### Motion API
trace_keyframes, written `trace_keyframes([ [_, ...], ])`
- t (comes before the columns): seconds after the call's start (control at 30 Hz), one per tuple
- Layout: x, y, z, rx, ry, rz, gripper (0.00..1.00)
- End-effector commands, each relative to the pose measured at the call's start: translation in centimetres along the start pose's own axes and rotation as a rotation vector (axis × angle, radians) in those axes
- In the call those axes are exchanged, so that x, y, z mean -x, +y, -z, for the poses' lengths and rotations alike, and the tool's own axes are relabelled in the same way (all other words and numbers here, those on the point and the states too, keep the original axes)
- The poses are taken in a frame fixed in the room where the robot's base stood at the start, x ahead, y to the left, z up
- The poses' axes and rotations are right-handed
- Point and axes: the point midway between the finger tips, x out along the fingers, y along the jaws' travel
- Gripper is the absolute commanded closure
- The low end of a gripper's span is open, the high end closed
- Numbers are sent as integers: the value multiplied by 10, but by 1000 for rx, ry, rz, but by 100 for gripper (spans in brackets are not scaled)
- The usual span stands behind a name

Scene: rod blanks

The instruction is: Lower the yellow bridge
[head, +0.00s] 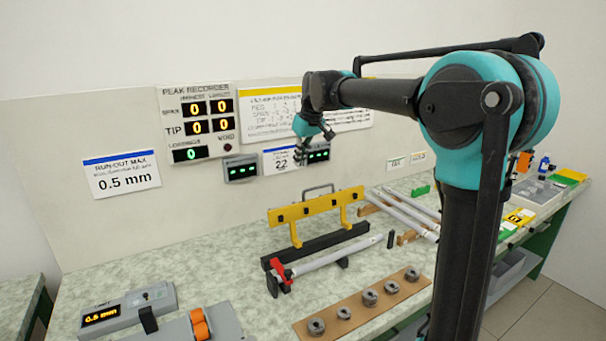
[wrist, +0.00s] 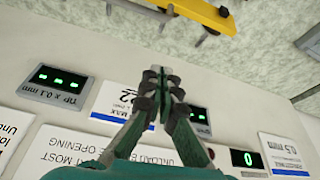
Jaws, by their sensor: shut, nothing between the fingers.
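The yellow bridge (head: 318,207) is a long yellow bar with dark fittings and a grey handle (head: 318,189) on top. In the head view it stands raised on yellow posts above a black base (head: 320,245), with a gap beneath. A grey rod (head: 330,259) lies along the front of the base, beside a red part (head: 281,270). My gripper (head: 302,157) is shut and empty, above and behind the bridge near the wall displays. In the wrist view the shut fingers (wrist: 162,72) show at the middle, apart from the bridge (wrist: 208,14) at the top edge.
A brown board (head: 365,306) with several metal collars lies in front. Several rods (head: 405,212) lie at the right. A control box (head: 118,310) stands at the front left. The displays (head: 240,168) on the wall are close to my gripper. Bench left of the bridge is clear.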

Motion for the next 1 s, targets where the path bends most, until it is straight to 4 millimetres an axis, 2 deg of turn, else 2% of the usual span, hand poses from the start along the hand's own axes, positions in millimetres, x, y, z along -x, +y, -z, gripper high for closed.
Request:
trace_keyframes([
  [0.17, -22, 0, -1, -1, 0, 0, 100],
  [0.6, -100, 1, -1, -3, 0, 0, 100],
  [0.8, -88, 1, -27, -3, 0, -1, 100],
  [1.0, -84, 1, -38, -3, 0, -1, 100],
])
